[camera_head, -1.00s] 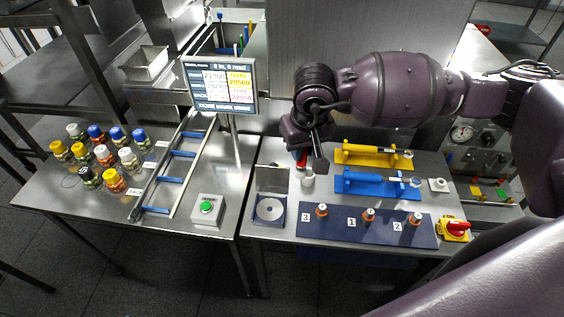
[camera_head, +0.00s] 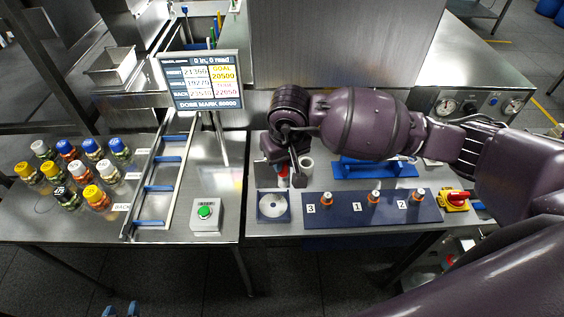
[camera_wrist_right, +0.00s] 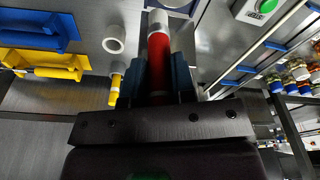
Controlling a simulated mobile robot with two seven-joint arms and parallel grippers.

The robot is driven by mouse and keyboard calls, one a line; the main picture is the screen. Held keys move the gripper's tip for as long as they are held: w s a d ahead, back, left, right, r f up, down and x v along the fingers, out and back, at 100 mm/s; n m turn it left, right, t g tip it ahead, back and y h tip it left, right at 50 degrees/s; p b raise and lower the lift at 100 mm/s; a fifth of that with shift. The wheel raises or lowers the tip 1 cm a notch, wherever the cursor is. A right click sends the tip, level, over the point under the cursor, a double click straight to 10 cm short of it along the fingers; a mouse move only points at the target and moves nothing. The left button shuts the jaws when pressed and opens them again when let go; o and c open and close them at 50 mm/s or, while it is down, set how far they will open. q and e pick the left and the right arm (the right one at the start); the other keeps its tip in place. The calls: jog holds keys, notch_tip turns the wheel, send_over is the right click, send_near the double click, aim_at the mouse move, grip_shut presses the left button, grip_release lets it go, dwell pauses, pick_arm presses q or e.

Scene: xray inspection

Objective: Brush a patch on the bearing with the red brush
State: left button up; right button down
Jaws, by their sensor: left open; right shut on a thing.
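The red brush (camera_wrist_right: 158,62) is between the blue-padded fingers of my right gripper (camera_wrist_right: 157,80). Its red handle points up the right wrist view, with a pale end. In the head view my right gripper (camera_head: 291,175) is over the right table, with a bit of red at its fingers. Just in front of it, a round grey disc with a centre hole (camera_head: 272,206), which looks like the bearing, lies in a blue open case. I cannot tell whether the brush touches it. My left gripper (camera_head: 121,310) barely shows at the bottom edge, open and empty.
A blue board (camera_head: 340,214) with several small posts, a blue fixture (camera_head: 372,167) and a red-yellow switch (camera_head: 455,200) stand to the right. A white cup (camera_head: 306,165) is close by. A green button box (camera_head: 206,214), rack (camera_head: 165,180) and several vials (camera_head: 80,170) stand left.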

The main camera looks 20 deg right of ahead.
aim_at(282, 175)
jog(key=shift+a+f, duration=0.1)
jog(key=shift+f, duration=0.05)
dwell(0.3)
jog(key=shift+f+b, duration=0.1)
jog(key=shift+b, duration=0.3)
jog(key=shift+f+b, duration=0.3)
pick_arm(q)
notch_tip(282, 175, down, 7)
jog(key=s+b, duration=0.1)
jog(key=b, duration=0.2)
jog(key=shift+r+b, duration=0.15)
jog(key=shift+b, duration=0.25)
pick_arm(e)
jog(key=shift+f, duration=2.45)
pick_arm(q)
jog(key=shift+r, duration=0.1)
jog(key=shift+s+f, duration=0.15)
jog(key=shift+f, duration=0.15)
jog(key=shift+s+f+g+b, duration=0.2)
jog(key=shift+f+g+b, duration=0.1)
jog(key=shift+f+b, duration=0.5)
pick_arm(e)
jog(key=shift+f, duration=0.7)
pick_arm(q)
jog(key=shift+s+f+b, duration=0.25)
jog(key=shift+f+b, duration=0.2)
jog(key=shift+f, duration=0.3)
pick_arm(e)
jog(key=shift+a, duration=0.1)
